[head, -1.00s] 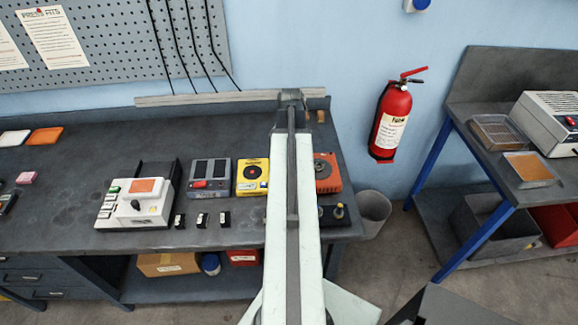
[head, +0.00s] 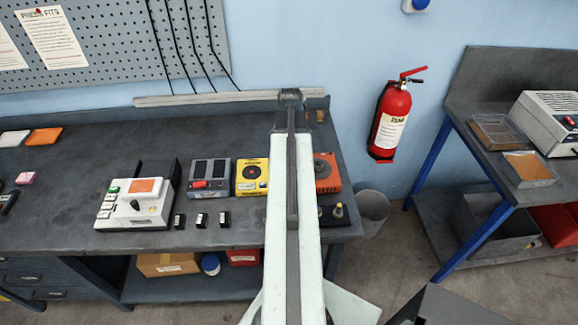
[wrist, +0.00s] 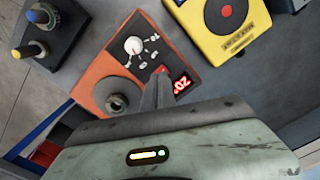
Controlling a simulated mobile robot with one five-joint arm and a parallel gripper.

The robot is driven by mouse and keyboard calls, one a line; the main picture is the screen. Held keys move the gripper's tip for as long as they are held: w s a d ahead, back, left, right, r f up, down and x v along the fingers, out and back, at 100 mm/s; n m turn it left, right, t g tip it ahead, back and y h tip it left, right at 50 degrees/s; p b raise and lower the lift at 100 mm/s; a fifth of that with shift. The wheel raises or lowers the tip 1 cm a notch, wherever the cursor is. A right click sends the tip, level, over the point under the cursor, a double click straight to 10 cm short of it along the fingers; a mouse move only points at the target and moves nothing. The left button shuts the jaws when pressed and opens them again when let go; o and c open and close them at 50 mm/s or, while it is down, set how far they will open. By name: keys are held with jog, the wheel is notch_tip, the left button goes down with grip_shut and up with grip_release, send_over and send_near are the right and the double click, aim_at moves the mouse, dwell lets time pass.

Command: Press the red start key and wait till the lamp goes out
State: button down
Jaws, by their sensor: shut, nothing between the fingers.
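My gripper (wrist: 160,75) is shut and empty in the wrist view. Its fingers are over the orange unit (wrist: 100,72), which has a white dial, a red lit display and a grey round fitting. Whether they touch it cannot be told. A yellow box (wrist: 206,22) with a round red button (wrist: 227,12) is beyond, at the upper right. In the head view, a grey unit (head: 209,166) with a red key (head: 198,184) stands left of the yellow box (head: 244,188). My arm hides the fingertips there. No marking tells which red part is the start key; I cannot make out a lamp.
A white unit (head: 115,218) with several small keys and an orange panel stands on the bench (head: 75,180). Small black-and-white blocks (head: 201,219) lie in front. A block with blue and yellow knobs (wrist: 45,35) is beside the orange unit. The bench's left part has free room.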

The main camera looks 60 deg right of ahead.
jog(key=shift+f+b, duration=1)
dwell(0.3)
notch_tip(320, 180, up, 6)
jog(key=p, duration=0.6)
jog(key=shift+r, duration=0.15)
dwell(0.5)
